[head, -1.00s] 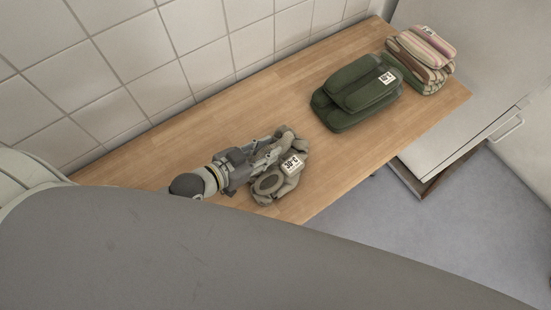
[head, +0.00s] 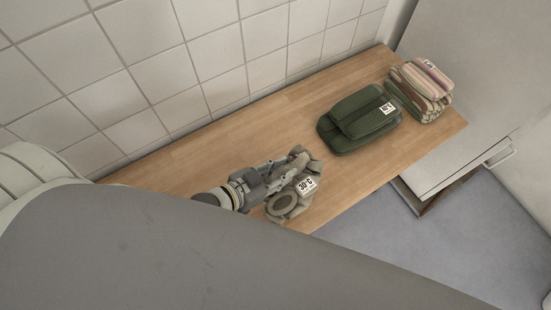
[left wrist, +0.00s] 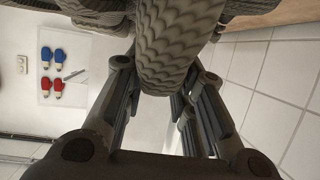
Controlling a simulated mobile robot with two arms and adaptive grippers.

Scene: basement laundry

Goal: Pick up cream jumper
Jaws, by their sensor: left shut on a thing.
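The cream jumper looks grey-beige in the head view (head: 281,204), a rumpled garment with a round opening and a white "30°C" tag (head: 306,185). My left gripper (head: 284,176) is shut on its upper left side, at the front part of the wooden counter. In the left wrist view the ribbed knit of the jumper (left wrist: 168,45) hangs between the fingers. I cannot tell whether the jumper is clear of the counter. My right gripper is not in view.
The wooden counter (head: 222,149) runs along a tiled wall. A folded dark green garment (head: 350,122) with a tag and a stack of striped and patterned textiles (head: 424,88) lie further along it. The counter between the jumper and the green garment is clear.

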